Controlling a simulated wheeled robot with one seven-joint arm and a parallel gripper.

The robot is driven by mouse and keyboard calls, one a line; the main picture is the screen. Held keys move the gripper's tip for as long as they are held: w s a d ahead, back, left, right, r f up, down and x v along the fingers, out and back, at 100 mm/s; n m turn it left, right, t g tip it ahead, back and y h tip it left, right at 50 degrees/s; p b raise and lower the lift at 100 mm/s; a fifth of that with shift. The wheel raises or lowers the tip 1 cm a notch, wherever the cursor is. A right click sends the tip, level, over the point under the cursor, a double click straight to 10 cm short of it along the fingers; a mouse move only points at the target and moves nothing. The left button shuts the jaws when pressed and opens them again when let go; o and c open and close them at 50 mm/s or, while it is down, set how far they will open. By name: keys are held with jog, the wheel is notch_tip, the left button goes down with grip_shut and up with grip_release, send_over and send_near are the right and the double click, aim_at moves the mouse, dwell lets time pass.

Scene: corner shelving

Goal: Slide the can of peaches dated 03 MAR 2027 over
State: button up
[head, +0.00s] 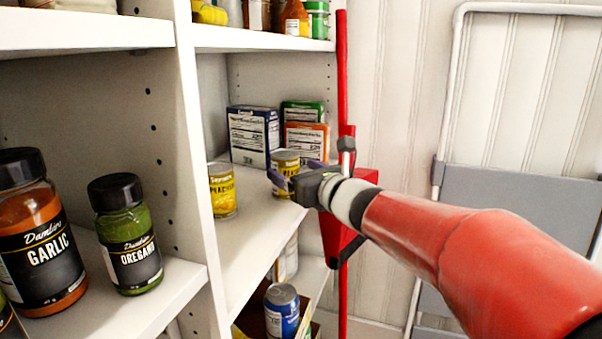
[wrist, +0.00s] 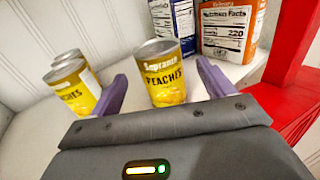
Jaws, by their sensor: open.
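A yellow can of peaches (wrist: 163,80) stands upright on the shelf between the two purple fingers of my gripper (wrist: 161,76), with a gap visible at its sides. The same can (head: 287,160) shows in the head view, partly behind my gripper (head: 297,172). The gripper is open. Two more yellow cans stand close together at the left in the wrist view: a nearer peaches can (wrist: 76,91) and one behind it (wrist: 67,55), mostly hidden. In the head view one peaches can (head: 222,191) stands by the shelf upright. No date can be read on any can.
Blue (head: 253,135), orange (head: 306,137) and green (head: 303,111) boxes stand behind the cans. A red post (head: 342,80) borders the shelf on the right. Garlic (head: 40,235) and oregano (head: 125,235) jars stand on the left shelf. Bare shelf (head: 250,215) lies between the cans.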

jog(key=p+x, duration=0.1)
jog(key=x, duration=0.5)
jog(key=shift+w+a, duration=0.1)
jog(key=shift+w, duration=0.15)
jog(key=shift+c, duration=0.3)
jog(key=shift+f, duration=0.1)
jog(key=c, duration=1.2)
